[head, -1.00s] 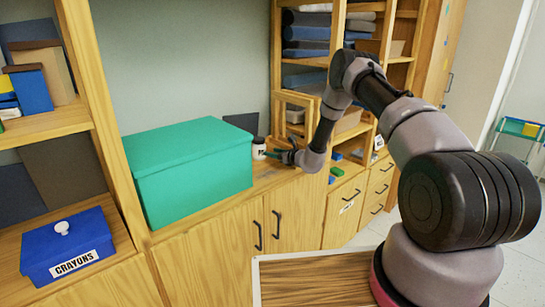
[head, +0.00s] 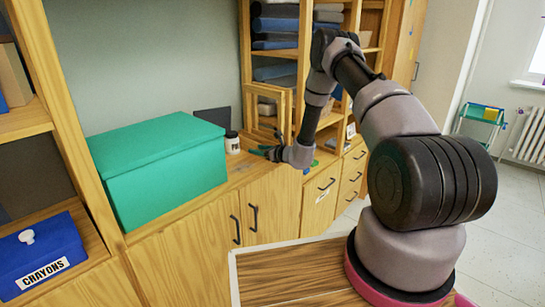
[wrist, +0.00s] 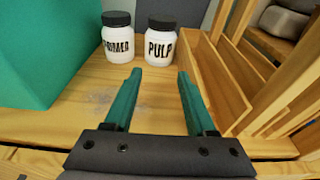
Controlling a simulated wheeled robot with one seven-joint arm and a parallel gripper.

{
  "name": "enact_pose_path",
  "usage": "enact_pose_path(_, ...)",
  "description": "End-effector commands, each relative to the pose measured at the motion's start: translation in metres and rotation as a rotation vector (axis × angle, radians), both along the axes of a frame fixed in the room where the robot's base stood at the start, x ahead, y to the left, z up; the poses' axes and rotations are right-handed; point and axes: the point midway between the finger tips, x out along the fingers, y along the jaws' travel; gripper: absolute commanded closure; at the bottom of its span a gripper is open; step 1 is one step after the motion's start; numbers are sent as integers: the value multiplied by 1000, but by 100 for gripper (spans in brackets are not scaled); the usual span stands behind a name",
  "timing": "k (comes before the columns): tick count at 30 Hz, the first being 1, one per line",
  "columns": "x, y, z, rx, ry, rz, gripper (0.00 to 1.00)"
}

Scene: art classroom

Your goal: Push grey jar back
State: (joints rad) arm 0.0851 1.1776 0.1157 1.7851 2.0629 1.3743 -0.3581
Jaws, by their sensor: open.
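Two white jars with black lids stand upright side by side on the wooden counter in the wrist view. The right jar (wrist: 160,45) reads PULP; the left jar (wrist: 117,40) has a label that I cannot read fully. Neither jar body looks clearly grey. In the head view one white jar (head: 232,143) shows beside the green box. My gripper (wrist: 159,75) is open and empty, its two teal fingers pointing towards the jars, nearest the PULP jar, with counter showing between. In the head view my gripper (head: 265,151) is low over the counter, right of the jar.
A large green box (head: 160,165) stands left of the jars. A wooden upright frame (wrist: 215,80) stands close on the right. A dark panel (head: 211,121) leans behind. Bare counter with a greyish smudge (wrist: 118,104) lies before the jars.

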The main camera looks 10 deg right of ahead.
Motion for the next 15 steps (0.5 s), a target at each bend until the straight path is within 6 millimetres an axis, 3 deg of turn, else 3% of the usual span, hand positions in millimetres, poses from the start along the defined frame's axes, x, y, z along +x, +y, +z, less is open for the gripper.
enact_pose_path(15,-43,-32,0,1,2,-2,44)
